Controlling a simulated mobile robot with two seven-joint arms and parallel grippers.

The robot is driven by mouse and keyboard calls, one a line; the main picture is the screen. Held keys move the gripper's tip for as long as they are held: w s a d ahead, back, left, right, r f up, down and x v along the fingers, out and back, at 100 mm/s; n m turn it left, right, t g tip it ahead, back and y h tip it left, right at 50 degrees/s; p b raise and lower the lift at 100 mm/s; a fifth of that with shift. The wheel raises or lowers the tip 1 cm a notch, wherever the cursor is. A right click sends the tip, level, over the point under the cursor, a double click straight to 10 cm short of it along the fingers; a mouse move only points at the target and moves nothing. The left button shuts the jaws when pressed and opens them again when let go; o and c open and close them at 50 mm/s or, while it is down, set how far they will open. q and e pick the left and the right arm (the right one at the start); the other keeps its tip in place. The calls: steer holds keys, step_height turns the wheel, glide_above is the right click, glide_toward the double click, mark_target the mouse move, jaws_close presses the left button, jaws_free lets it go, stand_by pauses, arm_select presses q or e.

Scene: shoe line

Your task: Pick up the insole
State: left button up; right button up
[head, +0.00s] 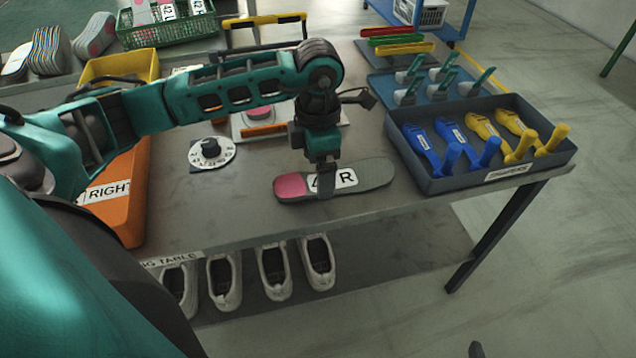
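The insole (372,175) is grey with a pink end at the left and a white label that ends in "R". It appears flat at the front middle of the table, and I cannot tell whether it touches the tabletop. My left gripper (326,184) points down over the middle of the insole. One finger shows in front of the insole and hides part of the label. The other finger is hidden, so its grip on the insole is unclear. My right gripper is not in view.
A dark tray (437,182) of blue and yellow shoehorns stands to the right. A round dial (225,152) and an orange bin (122,215) marked "RIGHT" are at the left. Several shoes (273,272) sit on the lower shelf. Bare tabletop (240,210) lies left of the insole.

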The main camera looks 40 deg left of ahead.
arm_select(q)
step_height(320, 180, down, 2)
steer(key=shift+f, duration=0.2)
steer(key=shift+c, duration=0.3)
steer(key=c, duration=1.1)
